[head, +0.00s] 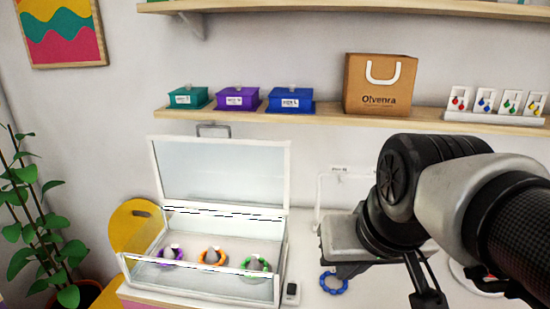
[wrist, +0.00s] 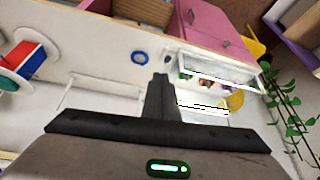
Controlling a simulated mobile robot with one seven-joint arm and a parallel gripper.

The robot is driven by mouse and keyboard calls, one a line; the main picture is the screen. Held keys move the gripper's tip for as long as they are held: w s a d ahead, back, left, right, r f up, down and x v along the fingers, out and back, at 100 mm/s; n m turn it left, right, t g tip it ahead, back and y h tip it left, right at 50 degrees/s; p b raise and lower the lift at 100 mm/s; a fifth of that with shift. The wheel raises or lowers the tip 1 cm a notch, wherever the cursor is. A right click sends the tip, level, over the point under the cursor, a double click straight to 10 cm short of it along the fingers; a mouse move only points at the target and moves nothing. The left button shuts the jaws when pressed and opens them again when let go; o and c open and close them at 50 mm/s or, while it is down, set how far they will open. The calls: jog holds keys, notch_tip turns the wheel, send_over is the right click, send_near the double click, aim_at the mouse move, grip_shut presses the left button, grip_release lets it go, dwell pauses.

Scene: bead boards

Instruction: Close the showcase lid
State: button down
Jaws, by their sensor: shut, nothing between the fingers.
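The showcase (head: 203,292) is a clear box with a white frame on the counter, left of centre in the head view. Its lid (head: 220,173) stands raised at the back, a framed clear panel with a grey handle (head: 213,130) on its top edge. Purple (head: 170,254), orange (head: 212,257) and green (head: 255,264) bracelets lie inside. The showcase also shows in the wrist view (wrist: 220,68), right of my gripper. My gripper (wrist: 161,76) is shut and empty. In the head view my gripper (head: 428,298) is right of the showcase, apart from it; its tips are hard to make out.
A blue bracelet (head: 334,283) lies on the counter between the showcase and my arm, with a white stand (head: 323,190) behind. A shelf (head: 330,119) above holds boxes, a paper bag (head: 380,85) and earring cards. A plant (head: 45,235) stands at left.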

jog(key=w+a+f+m+g+y+b, duration=0.1)
jog(key=w+a+y, duration=0.15)
jog(key=w, duration=0.75)
jog(key=w+a+m+y+b, duration=0.1)
jog(key=w+a+y, duration=0.15)
jog(key=w, duration=0.65)
jog(key=w+a+f+m+g+y+b, duration=0.15)
jog(key=w+y, duration=0.25)
jog(key=w, duration=0.6)
jog(key=w+d+m+t+y, duration=0.2)
jog(key=w+d+t+y, duration=0.4)
jog(key=w+d, duration=0.8)
jog(key=p+x, duration=0.1)
jog(key=x, duration=0.9)
jog(key=shift+s+a+r+p, duration=0.1)
jog(key=shift+s+a+p, duration=0.05)
jog(key=shift+s, duration=0.45)
jog(key=shift+s+a+r+p, duration=0.1)
jog(key=shift+s+a+r, duration=0.05)
jog(key=shift+s, duration=0.5)
jog(key=shift+s+a+r+p, duration=0.1)
jog(key=shift+s+a+p, duration=0.05)
jog(key=shift+s, duration=0.45)
